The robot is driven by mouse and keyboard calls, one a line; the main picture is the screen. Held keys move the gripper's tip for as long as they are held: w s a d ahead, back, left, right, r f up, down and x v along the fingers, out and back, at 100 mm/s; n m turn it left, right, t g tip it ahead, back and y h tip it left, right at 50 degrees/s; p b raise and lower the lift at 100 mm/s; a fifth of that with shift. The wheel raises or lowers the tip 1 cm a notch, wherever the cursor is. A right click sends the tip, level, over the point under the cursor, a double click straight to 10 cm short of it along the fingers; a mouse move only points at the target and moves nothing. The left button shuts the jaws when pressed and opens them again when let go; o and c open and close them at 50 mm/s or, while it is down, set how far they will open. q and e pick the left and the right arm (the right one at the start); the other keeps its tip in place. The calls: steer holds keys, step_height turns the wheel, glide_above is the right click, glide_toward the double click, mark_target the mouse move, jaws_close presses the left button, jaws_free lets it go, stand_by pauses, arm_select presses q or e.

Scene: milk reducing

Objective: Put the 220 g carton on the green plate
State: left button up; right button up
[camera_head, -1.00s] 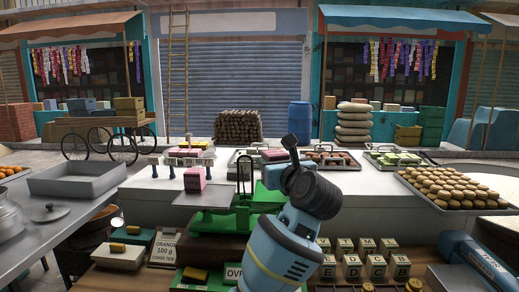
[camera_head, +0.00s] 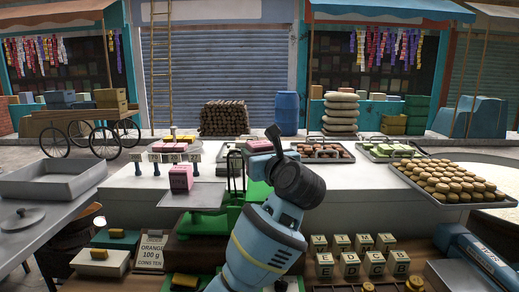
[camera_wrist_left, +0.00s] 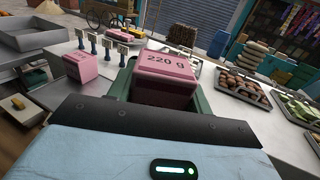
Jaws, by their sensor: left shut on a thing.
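The pink 220 g carton (camera_wrist_left: 166,75) shows upright in the left wrist view, directly ahead of my left gripper, its label facing up. My left gripper (camera_head: 272,140) is shut on it, though its fingertips are hard to make out. In the head view my arm hides this carton. The green plate (camera_head: 257,190) of the balance scale shows partly behind my left arm. Green surfaces also show beside and below the carton in the wrist view (camera_wrist_left: 122,82); I cannot tell whether it touches the plate. My right gripper is not in view.
Another pink carton (camera_head: 181,178) sits on the scale's grey left pan (camera_head: 193,196). Small signs on stands (camera_head: 173,158) are behind it. Trays of goods (camera_head: 325,152) and a tray of round buns (camera_head: 455,182) lie right. Lettered blocks (camera_head: 360,255) stand in front right.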

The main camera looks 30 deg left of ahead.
arm_select(q)
steer(key=shift+f, duration=2.7)
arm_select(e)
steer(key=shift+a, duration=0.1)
arm_select(q)
steer(key=shift+f, duration=0.45)
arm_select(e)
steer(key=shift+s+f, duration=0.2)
arm_select(q)
steer(key=o, duration=1.2)
steer(key=shift+b+v, duration=0.55)
steer(key=shift+v, duration=3.35)
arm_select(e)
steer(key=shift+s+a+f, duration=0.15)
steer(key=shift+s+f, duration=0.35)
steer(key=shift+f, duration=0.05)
